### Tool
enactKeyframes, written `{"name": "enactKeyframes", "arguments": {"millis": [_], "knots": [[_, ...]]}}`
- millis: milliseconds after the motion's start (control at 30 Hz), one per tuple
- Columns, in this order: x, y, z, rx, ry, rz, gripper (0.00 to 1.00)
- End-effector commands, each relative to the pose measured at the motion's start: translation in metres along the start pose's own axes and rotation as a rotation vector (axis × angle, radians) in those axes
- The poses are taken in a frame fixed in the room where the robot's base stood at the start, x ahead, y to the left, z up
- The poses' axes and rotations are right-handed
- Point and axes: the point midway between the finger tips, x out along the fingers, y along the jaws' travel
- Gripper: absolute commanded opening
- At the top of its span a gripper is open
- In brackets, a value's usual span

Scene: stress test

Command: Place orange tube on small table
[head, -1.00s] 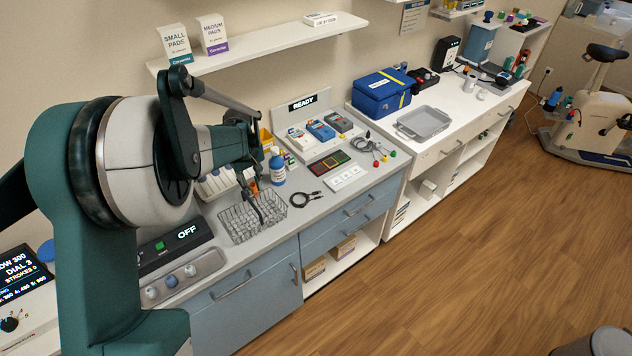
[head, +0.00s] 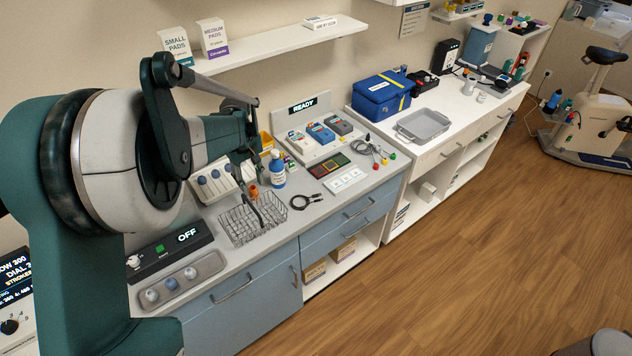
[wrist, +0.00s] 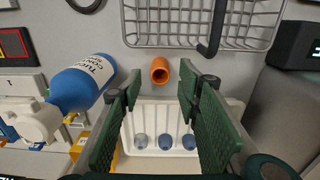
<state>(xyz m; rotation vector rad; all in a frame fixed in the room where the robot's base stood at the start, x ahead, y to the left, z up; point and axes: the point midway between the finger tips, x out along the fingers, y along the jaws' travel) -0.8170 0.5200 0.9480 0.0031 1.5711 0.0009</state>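The orange tube (wrist: 160,70) stands on the grey counter between the wire basket and a white rack, its dark open end facing the wrist camera. It also shows in the head view (head: 253,191), beside the blue bottle. My gripper (wrist: 158,86) is open and empty in the wrist view, its green fingers spread to either side of the tube's line. The tube is just beyond the fingertips and looks apart from both. In the head view my arm hides most of the gripper. I cannot tell which surface is the small table.
The wire basket (wrist: 195,42), with a dark handle, is close to the tube. The blue and white bottle (wrist: 83,85) stands at the left. The white rack (wrist: 128,118) holds blue-ended items below the fingers. A black OFF unit (head: 170,250) sits nearer on the counter.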

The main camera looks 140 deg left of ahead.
Motion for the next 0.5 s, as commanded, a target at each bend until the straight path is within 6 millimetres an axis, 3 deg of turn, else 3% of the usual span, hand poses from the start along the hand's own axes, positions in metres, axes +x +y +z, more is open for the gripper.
{"name": "enactKeyframes", "arguments": {"millis": [300, 500], "knots": [[-0.051, 0.000, 0.000, 0.000, 0.000, 0.000, 0.34], [-0.070, 0.000, 0.000, 0.000, 0.000, 0.000, 0.34]]}}
